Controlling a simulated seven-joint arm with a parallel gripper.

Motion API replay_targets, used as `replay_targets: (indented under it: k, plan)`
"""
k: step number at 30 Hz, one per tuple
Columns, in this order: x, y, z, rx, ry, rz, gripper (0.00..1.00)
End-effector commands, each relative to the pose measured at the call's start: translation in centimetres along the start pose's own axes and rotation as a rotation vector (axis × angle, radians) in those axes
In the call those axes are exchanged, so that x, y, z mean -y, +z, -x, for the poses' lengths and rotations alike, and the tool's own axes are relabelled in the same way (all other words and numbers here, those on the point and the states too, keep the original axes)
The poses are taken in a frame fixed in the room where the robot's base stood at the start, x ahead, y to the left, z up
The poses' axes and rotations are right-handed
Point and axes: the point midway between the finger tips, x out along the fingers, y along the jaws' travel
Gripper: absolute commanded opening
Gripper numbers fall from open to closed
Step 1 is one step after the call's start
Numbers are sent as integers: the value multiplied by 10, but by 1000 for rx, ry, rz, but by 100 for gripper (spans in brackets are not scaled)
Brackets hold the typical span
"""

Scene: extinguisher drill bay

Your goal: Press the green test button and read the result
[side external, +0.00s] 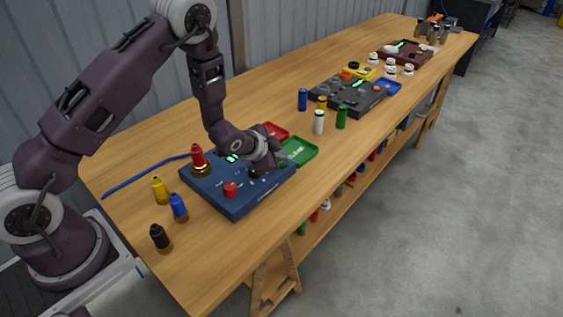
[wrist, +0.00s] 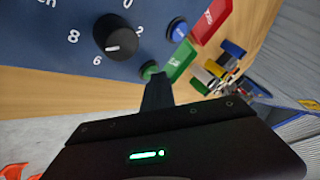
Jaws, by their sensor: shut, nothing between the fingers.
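The blue test box (side external: 238,203) sits on the near part of the wooden bench. The green button (wrist: 149,69) shows in the wrist view at the box's edge, beside a blue button (wrist: 177,29) and a black dial (wrist: 116,37). My gripper (wrist: 157,80) is shut and empty, with its fingertips right at the green button; I cannot tell whether they touch or press it. In the side view my gripper (side external: 278,162) is low over the box's right end and hides the button. A small lit green display (side external: 232,157) is on the box, too small to read.
A red button (side external: 230,190) and a red-topped brass fitting (side external: 198,161) stand on the box. A red tray (side external: 275,130) and a green tray (side external: 300,151) lie just beyond it. Several small bottles stand at the left and behind. A dark box (side external: 350,95) is farther back.

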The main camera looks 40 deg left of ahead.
Motion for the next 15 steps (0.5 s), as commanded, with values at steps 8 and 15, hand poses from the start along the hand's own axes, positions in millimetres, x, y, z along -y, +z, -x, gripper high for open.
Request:
replay_targets:
  k: [8,15]
  plan:
    - [6,-6,9,0,0,0,0]
    - [7,-7,10,-1,0,0,0]
